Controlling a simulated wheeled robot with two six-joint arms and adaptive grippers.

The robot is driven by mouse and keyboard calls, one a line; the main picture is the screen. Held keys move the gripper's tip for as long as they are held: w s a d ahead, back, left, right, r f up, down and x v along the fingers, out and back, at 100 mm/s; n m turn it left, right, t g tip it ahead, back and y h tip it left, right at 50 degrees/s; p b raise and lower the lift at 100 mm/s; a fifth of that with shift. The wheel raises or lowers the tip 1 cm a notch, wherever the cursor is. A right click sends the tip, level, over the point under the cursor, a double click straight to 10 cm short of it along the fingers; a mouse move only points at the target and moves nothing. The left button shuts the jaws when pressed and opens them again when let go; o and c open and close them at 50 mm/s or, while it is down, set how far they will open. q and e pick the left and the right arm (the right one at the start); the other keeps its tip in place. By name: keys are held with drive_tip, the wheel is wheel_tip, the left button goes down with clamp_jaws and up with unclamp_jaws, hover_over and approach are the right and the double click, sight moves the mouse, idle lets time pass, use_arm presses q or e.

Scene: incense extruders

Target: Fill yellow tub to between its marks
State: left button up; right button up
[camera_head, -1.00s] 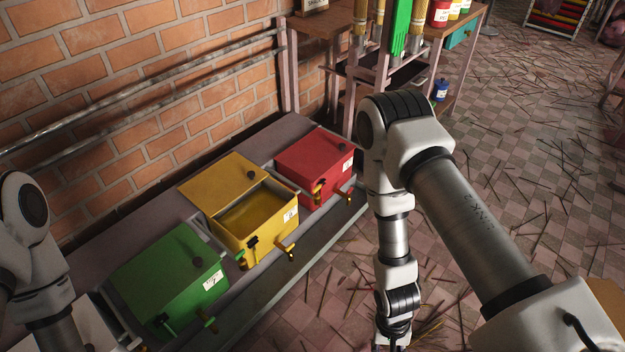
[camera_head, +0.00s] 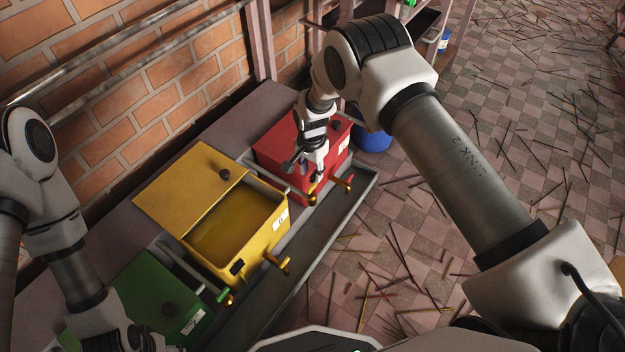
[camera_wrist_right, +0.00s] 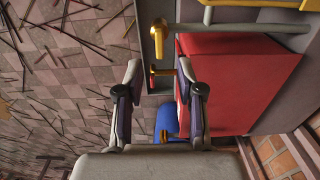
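The yellow tub (camera_head: 262,240) stands between a red tub (camera_head: 268,150) and a green tub. Its lid (camera_head: 190,185) is slid back, and yellow material (camera_head: 228,220) shows inside. Its marks and exact fill level are too small to read. A brass tap (camera_head: 276,263) juts from its front. My right gripper (camera_head: 308,166) is over the front of the red tub, right of the yellow tub. In the right wrist view its fingers (camera_wrist_right: 160,68) are apart with nothing between them, near a brass tap and the red wall. My left arm comes down at the left; its fingers are not visible.
The green tub (camera_head: 160,300) is partly covered by my left arm. A trough (camera_head: 335,215) runs along the bench front. A blue container (camera_head: 373,139) stands beyond the red tub. A brick wall (camera_head: 150,90) backs the bench. Sticks litter the floor.

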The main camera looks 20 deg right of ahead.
sight(312, 186)
wheel_tip(312, 186, down, 7)
drive_tip(key=shift+r+b, duration=0.2)
drive_tip(key=shift+b, duration=0.55)
clamp_jaws()
drive_tip(key=shift+n, duration=0.4)
drive_tip(key=n, duration=0.4)
drive_tip(key=shift+p, duration=0.35)
drive_tip(key=shift+n, duration=2)
